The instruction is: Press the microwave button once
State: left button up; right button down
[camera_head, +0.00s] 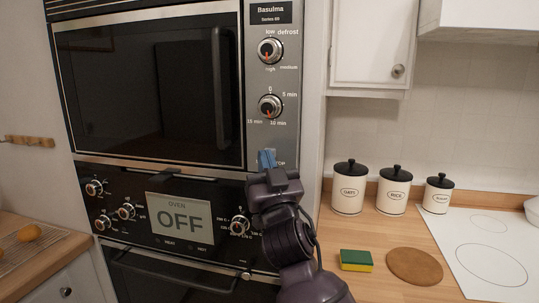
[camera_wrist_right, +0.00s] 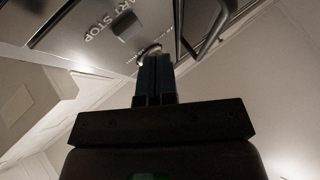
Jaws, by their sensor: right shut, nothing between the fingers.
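The microwave (camera_head: 150,85) is built into the wall at upper left, its dark glass door shut. Its silver control panel (camera_head: 258,100) has two round dials. Lettering ending in "STOP" shows low on the panel, partly hidden by my right gripper (camera_head: 267,158). In the right wrist view, a small dark square button (camera_wrist_right: 127,27) sits beside the "START STOP" lettering, partly cropped. My right gripper is shut and empty, its blue fingertips (camera_wrist_right: 153,58) pointing at the panel, close to a round metallic knob. I cannot tell whether they touch anything. My left gripper is not in view.
The oven below has several knobs and an "OFF" display (camera_head: 179,219). To the right, the counter holds lidded canisters (camera_head: 392,190), a green and yellow sponge (camera_head: 356,260), a round brown mat (camera_head: 414,266) and a white hob (camera_head: 490,250). A cabinet (camera_head: 370,50) hangs above.

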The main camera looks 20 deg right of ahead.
jog(key=shift+w+d, duration=0.35)
jog(key=shift+w, duration=0.05)
jog(key=shift+w, duration=0.1)
dwell(1.8)
jog(key=shift+w+d, duration=0.2)
jog(key=shift+w, duration=0.05)
